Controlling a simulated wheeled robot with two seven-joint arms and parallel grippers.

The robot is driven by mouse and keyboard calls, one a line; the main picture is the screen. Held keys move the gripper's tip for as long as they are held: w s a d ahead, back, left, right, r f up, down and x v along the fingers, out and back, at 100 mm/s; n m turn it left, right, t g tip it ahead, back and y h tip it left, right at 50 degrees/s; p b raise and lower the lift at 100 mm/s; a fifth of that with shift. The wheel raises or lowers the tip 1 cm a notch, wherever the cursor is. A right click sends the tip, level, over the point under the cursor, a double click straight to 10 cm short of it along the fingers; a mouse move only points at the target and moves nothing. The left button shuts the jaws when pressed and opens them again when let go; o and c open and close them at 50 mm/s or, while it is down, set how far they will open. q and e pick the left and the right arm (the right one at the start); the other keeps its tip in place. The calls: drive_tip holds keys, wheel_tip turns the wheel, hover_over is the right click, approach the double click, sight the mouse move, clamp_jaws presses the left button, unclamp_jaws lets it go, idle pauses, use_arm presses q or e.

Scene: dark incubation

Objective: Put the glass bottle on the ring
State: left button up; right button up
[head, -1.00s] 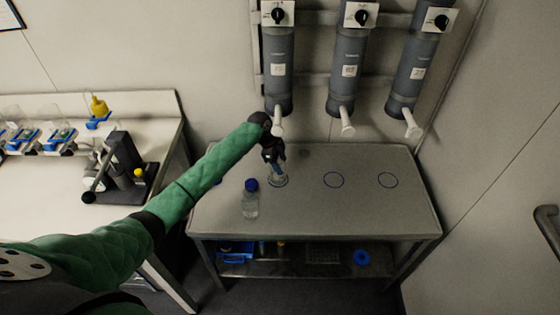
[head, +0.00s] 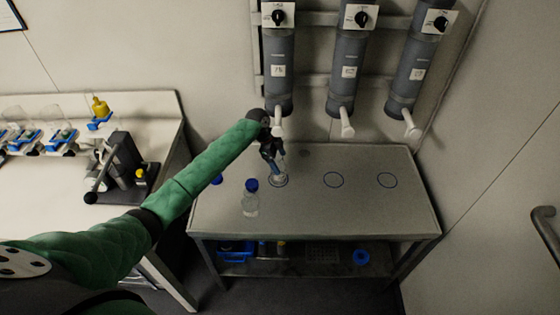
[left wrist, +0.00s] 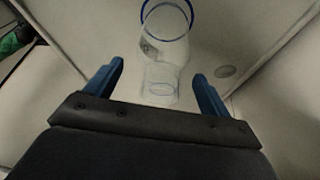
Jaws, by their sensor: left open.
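A clear, uncapped glass bottle (head: 278,178) stands at the leftmost ring on the steel table. In the left wrist view the bottle (left wrist: 161,75) has its base end over the blue ring (left wrist: 146,8) and its neck toward me, between my fingers. My left gripper (head: 273,163) is open just above and behind it; the left wrist view shows both blue fingers (left wrist: 160,80) apart, with gaps on both sides of the bottle. Whether the base is fully inside the ring is hard to tell. My right gripper is not in view.
A blue-capped bottle (head: 250,202) stands left of the ring. Two empty rings, the middle ring (head: 333,187) and right ring (head: 387,187), lie on the table (head: 330,218). Grey cylinders (head: 346,75) with spouts hang above. A blue cap (head: 217,180) lies beside my arm.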

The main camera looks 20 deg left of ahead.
use_arm(q)
drive_tip(key=shift+p+v, duration=0.35)
drive_tip(key=shift+v, duration=0.6)
drive_tip(key=a+b, duration=0.1)
drive_tip(key=a, duration=1)
drive_tip(key=shift+s+a+f, duration=0.3)
drive_tip(key=shift+s+a, duration=0.05)
drive_tip(key=shift+s, duration=0.1)
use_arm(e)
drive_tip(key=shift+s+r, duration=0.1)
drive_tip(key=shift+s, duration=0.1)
